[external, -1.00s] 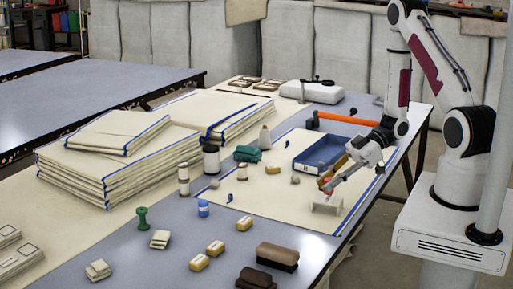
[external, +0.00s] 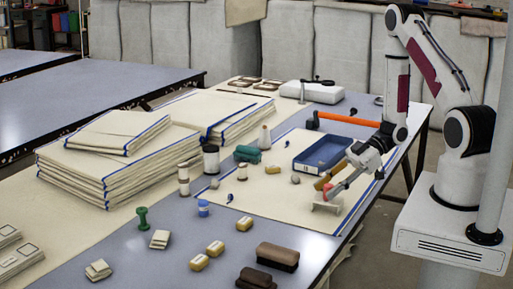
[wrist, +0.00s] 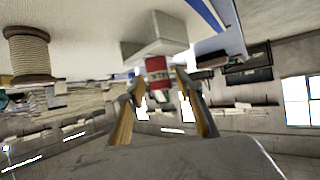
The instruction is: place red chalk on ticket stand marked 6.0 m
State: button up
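The red chalk (external: 329,189) is a small red piece between my fingertips, just above or touching the white ticket stand (external: 326,207); I cannot tell which. My gripper (external: 333,190) reaches down from the right and appears shut on the chalk. Its two fingers (wrist: 160,78) flank the chalk closely in the wrist view. No mark on the stand can be read.
A blue tray (external: 298,166) lies behind the stand, with a tan block (external: 323,183) between. A spool (wrist: 29,55) shows in the wrist view. Dark brushes (external: 277,256) and yellow blocks (external: 215,248) lie toward the front. Folded cloth stacks (external: 110,170) fill the left.

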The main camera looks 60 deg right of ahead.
jog(key=shift+r, duration=0.15)
jog(key=shift+s+d+r, duration=0.2)
jog(key=shift+d+r, duration=0.05)
jog(key=shift+d, duration=0.15)
jog(key=v, duration=1.1)
dwell(0.6)
